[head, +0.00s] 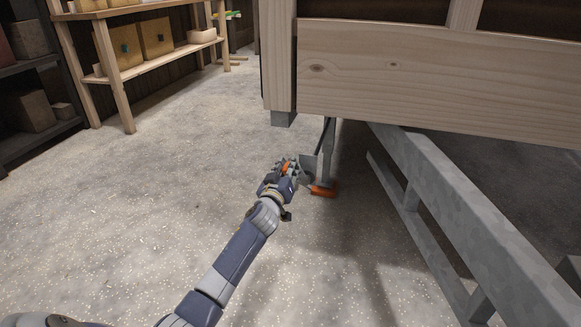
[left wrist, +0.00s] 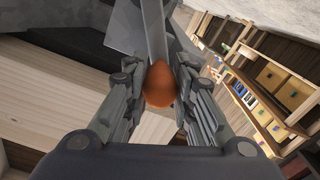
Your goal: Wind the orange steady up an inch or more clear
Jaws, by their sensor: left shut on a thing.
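The steady is a grey metal leg (head: 329,151) under the corner of the wooden trailer, with an orange foot (head: 323,190) at its lower end, close to the concrete floor. Whether the foot touches the floor I cannot tell. My left gripper (head: 287,167) is beside the leg, on its left, shut on an orange knob (left wrist: 159,84). In the left wrist view the knob sits between the two fingers of my left gripper (left wrist: 160,97), with a grey bar (left wrist: 154,30) running away behind it. My right gripper is not in view.
The wooden trailer side (head: 400,75) overhangs the steady. A grey metal frame beam (head: 450,205) slopes down to the right. Wooden shelves (head: 150,62) with boxes stand at the back left. The concrete floor (head: 130,200) on the left is clear.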

